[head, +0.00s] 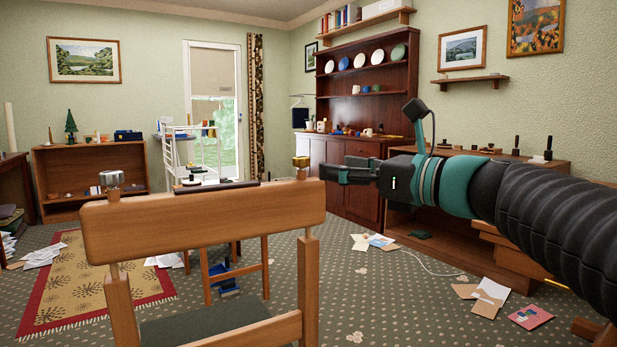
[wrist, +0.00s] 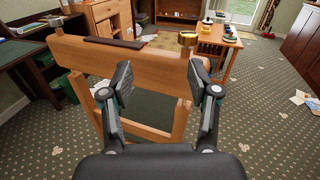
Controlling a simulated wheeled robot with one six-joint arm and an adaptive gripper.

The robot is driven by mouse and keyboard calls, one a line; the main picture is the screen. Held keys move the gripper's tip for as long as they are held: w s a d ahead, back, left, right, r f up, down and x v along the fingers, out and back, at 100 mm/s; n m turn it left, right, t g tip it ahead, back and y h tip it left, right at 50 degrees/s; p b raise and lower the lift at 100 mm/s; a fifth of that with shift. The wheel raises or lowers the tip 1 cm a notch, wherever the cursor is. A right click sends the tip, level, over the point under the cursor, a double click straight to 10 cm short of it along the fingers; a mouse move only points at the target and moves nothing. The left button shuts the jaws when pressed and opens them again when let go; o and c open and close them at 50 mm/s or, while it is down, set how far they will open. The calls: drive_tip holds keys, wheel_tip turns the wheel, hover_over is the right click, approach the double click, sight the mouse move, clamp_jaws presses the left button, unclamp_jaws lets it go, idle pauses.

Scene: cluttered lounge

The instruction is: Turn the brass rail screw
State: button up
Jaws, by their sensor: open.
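The brass rail screw (head: 301,161) is a short gold-coloured knob on top of the right end of the chair's wooden top rail (head: 205,217). It also shows in the wrist view (wrist: 188,39), at the rail's right end, beyond my right finger. My gripper (head: 348,171) is to the right of the screw in the head view, apart from it, at a similar height in the picture. In the wrist view my gripper (wrist: 163,80) has its two fingers spread, with the rail showing between and beyond them. Nothing is held.
A silver knob (head: 111,179) tops the rail's left end. A dark strip (head: 217,185) lies along the rail. A dark dresser (head: 352,205) and a low wooden cabinet (head: 400,218) stand behind. Papers (head: 490,297) and a white cord (head: 425,266) lie on the carpet.

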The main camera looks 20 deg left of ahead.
sight(308, 163)
drive_tip(key=w+a, duration=0.3)
drive_tip(key=w+a+m+t, duration=0.1)
drive_tip(key=w+a, duration=0.2)
drive_tip(key=a, duration=0.1)
drive_tip(key=w+a+f+m+h, duration=0.1)
drive_tip(key=w+a, duration=0.2)
drive_tip(key=w, duration=0.1)
drive_tip(key=shift+a+t, duration=0.2)
drive_tip(key=shift+t, duration=0.2)
clamp_jaws()
